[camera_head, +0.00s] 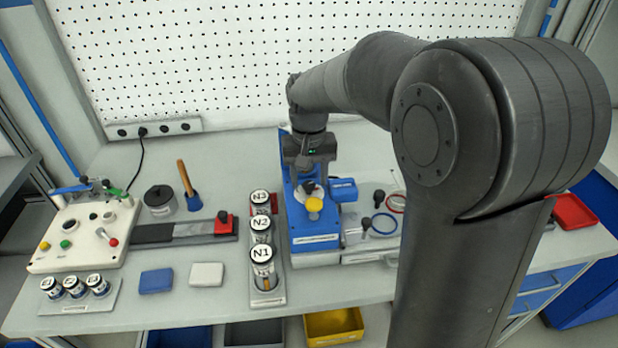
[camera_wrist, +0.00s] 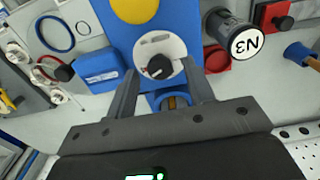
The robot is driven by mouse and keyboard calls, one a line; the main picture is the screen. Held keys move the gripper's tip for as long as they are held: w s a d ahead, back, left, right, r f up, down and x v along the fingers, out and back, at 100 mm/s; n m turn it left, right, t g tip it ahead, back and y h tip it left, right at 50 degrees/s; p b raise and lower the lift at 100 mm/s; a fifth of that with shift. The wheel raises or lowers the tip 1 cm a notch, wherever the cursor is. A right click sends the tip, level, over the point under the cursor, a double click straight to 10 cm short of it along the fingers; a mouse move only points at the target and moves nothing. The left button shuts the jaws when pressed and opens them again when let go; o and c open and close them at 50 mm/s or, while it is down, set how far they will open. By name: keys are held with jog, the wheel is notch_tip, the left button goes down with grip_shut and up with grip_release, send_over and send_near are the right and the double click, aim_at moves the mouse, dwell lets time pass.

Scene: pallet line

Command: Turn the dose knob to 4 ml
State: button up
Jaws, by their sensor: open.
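The dose knob (camera_wrist: 159,67) is a black knob with a pointer on a round white dial, set in the blue dosing machine (camera_wrist: 182,18). In the wrist view its dial marks are too small to read. In the head view the blue machine (camera_head: 316,244) stands at the middle of the bench, and the knob is largely hidden by my gripper. My gripper (camera_wrist: 158,85) is open, its two fingers on either side of the knob's near side, with nothing held. I cannot tell whether a finger touches the dial. In the head view my gripper (camera_head: 309,170) is above the machine.
A rack of jars labelled N1 (camera_head: 262,262), N2 (camera_head: 261,228) and N3 (camera_head: 260,200) stands close left of the machine. A blue box (camera_head: 343,190) is attached at its right. Rings (camera_head: 384,224) and black knobs lie farther right. Blue (camera_head: 156,281) and white (camera_head: 206,274) pads lie front left.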

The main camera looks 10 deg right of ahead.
jog(key=shift+f, duration=0.35)
jog(key=shift+c, duration=0.3)
